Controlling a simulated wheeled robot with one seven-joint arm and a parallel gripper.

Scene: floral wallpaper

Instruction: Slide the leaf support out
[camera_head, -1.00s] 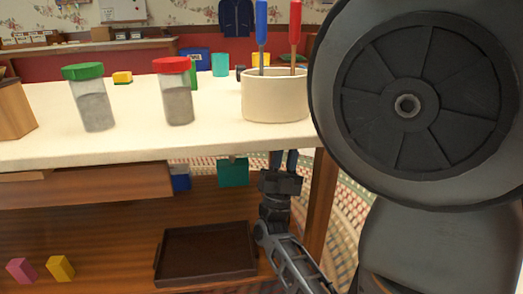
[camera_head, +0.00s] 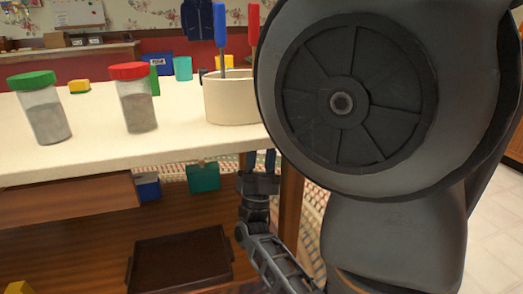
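A cream tabletop (camera_head: 100,160) spans the left and middle of the view. Below it, a flat brown wooden piece (camera_head: 70,208) shows at the left; I cannot tell whether it is the leaf support. My gripper (camera_head: 261,162) is just under the tabletop's right end, beside the wooden table leg (camera_head: 291,200) and to its left. Its fingers point up and away from me. Their tips are small and partly hidden by the tabletop's edge, so I cannot tell whether they are open or touching anything.
A green-lidded jar (camera_head: 45,115), a red-lidded jar (camera_head: 138,110) and a cream pot (camera_head: 230,103) holding screwdrivers stand on the tabletop. A dark tray (camera_head: 180,262) lies on the lower shelf. Clear tiled floor (camera_head: 492,225) shows at the right.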

